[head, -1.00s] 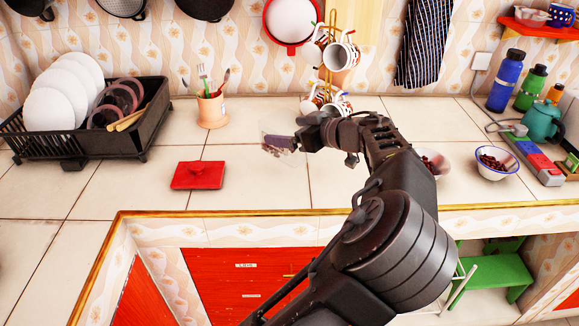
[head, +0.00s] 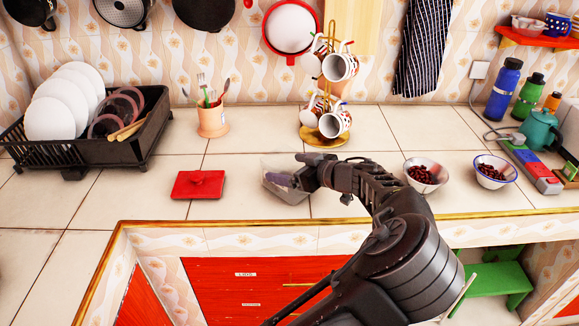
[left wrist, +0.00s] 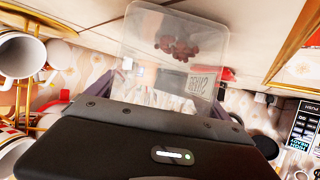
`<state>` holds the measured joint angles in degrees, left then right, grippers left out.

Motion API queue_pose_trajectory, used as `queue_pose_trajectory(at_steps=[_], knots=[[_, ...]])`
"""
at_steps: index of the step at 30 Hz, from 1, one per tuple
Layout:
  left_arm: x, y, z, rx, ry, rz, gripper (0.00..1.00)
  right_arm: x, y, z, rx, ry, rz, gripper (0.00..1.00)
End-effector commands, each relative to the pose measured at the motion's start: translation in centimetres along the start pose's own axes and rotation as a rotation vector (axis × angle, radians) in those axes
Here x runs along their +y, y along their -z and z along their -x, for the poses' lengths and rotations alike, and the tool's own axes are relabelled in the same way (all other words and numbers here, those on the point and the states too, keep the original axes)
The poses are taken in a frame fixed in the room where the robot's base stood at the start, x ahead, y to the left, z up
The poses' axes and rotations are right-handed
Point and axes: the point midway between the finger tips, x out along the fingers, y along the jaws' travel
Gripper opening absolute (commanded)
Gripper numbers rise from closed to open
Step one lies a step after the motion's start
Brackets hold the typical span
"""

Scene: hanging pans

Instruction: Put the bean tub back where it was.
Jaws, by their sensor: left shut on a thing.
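The bean tub (head: 285,194) is a small clear box, partly covered by my gripper in the head view. In the left wrist view the tub (left wrist: 180,28) shows a printed label and a few dark red beans through its clear wall. My left gripper (head: 291,181) is shut on it, low over the counter behind the front edge. I cannot tell whether the tub touches the counter. A red lid (head: 198,184) with a knob lies flat on the counter, left of the tub and apart from it. My right gripper is not in view.
Two bowls of dark beans (head: 425,176) (head: 493,172) stand right of my arm. A mug tree (head: 327,132) stands behind the gripper, a utensil cup (head: 212,118) and black dish rack (head: 140,148) to the left. The front-left counter is clear.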

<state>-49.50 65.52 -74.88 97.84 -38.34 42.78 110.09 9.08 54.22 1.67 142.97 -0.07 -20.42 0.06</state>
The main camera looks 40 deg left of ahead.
Motion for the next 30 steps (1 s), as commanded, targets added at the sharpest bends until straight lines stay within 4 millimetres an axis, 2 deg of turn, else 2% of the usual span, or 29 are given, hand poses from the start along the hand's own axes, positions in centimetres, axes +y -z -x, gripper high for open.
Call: queue_pose_trajectory(at_steps=[10, 11, 13, 25, 30], knots=[[0.0, -0.4, -0.1, 0.001, 0.000, 0.000, 0.37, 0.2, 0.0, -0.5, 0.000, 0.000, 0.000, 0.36], [0.0, -0.2, -0.1, 0.000, 0.000, -0.001, 0.93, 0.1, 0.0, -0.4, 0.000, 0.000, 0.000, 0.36], [0.0, -0.2, -0.1, 0.000, 0.000, -0.001, 0.99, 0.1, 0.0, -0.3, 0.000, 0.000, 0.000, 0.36], [0.0, 0.1, 0.2, 0.000, -0.001, 0.000, 1.00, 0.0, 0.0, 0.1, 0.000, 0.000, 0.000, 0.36], [0.1, -0.1, 2.5, 0.000, -0.005, -0.001, 1.00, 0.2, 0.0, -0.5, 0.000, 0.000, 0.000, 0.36]])
